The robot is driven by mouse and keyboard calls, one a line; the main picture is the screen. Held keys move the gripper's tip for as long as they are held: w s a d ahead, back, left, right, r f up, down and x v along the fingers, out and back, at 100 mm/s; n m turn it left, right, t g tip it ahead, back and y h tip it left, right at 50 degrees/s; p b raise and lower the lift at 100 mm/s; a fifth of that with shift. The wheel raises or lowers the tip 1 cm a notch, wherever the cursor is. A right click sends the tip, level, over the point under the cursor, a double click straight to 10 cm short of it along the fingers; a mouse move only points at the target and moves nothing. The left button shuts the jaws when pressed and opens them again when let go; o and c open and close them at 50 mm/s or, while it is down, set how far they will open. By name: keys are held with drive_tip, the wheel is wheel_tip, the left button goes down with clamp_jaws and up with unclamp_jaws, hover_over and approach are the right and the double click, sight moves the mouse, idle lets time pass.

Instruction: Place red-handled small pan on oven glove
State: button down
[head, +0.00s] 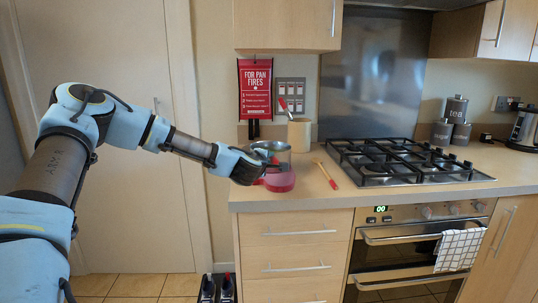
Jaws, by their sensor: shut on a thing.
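The small pan (272,147) is grey metal and shows at the left end of the worktop. Its handle is mostly hidden by my gripper (264,171), which reaches in from the left and is shut on the pan. A red padded thing, which looks like the oven glove (281,182), lies on the worktop just below the pan and gripper. I cannot tell whether the pan touches the glove or is held a little above it.
A wooden utensil with a red end (326,174) lies to the right, before the gas hob (400,165). A cream utensil pot (299,135) stands behind. Grey canisters (455,120) and a kettle (525,128) are far right. Free worktop (300,192) lies in front.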

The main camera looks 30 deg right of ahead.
sight(272, 161)
drive_tip(key=shift+r, duration=0.2)
drive_tip(key=c, duration=1.2)
unclamp_jaws()
drive_tip(key=shift+f, duration=0.25)
drive_tip(key=o, duration=0.4)
drive_tip(key=shift+o, duration=0.2)
drive_tip(key=shift+s+a+r, duration=0.1)
drive_tip(key=b+v, duration=0.2)
drive_tip(key=v, duration=1)
drive_tip(key=shift+b, duration=0.4)
